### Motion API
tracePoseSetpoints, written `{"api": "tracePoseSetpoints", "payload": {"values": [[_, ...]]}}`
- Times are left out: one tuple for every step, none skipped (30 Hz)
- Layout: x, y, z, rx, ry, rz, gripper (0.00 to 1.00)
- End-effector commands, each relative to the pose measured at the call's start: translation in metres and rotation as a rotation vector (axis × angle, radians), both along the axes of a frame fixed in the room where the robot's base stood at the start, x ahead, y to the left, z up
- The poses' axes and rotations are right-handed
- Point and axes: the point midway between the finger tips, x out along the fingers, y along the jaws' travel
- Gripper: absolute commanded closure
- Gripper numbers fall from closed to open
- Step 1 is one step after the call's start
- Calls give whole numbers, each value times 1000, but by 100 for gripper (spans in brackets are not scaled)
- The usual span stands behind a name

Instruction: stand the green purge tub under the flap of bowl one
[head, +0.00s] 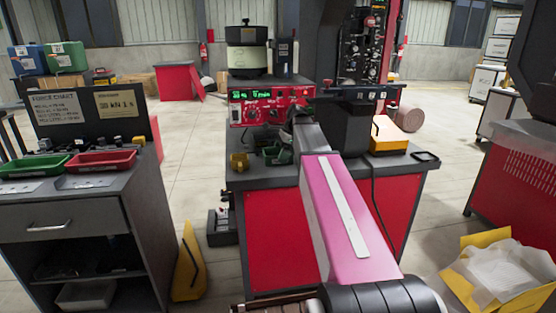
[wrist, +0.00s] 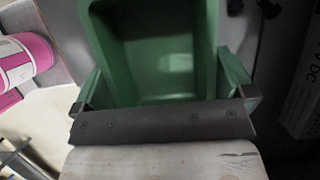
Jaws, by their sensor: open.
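A green tub (head: 278,156) sits on the front of the dark bench top in the head view, partly hidden by my arm. In the wrist view the green tub (wrist: 155,60) fills the middle, its open inside facing the camera and looking empty. My gripper (wrist: 165,100) is open, close up against the tub; I cannot tell whether its fingers touch the walls. A bowl feeder (head: 248,48) with a dark top and cream body stands behind the red control panel (head: 268,107). No bowl number or flap can be made out.
A left cabinet holds a green tray (head: 33,166) and a red tray (head: 101,161). A yellow floor sign (head: 189,265) stands between.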

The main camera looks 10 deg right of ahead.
Motion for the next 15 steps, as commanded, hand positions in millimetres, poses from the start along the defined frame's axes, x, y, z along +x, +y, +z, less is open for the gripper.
{"api": "tracePoseSetpoints", "payload": {"values": [[0, 9, 0, 0, 0, 3, 0], [0, 14, 0, 0, 0, 3, 0], [-1, 18, -2, 0, 0, 2, 0], [-1, 17, -6, 0, 1, 0, 0], [0, 18, -8, 0, 0, 0, 0], [0, 19, -10, 0, 0, 0, 0], [0, 19, -11, 0, -1, 0, 0], [0, 19, -11, 0, -1, 0, 0], [0, 19, -11, 0, -1, 0, 0], [0, 19, -11, 0, -1, 0, 0], [0, 19, -11, 0, -1, 0, 0], [0, 19, -11, 0, -1, 0, 0], [0, 19, -11, 0, -1, 0, 0], [0, 19, -11, 0, -1, 0, 0], [0, 18, -11, 0, -1, 0, 0]]}}
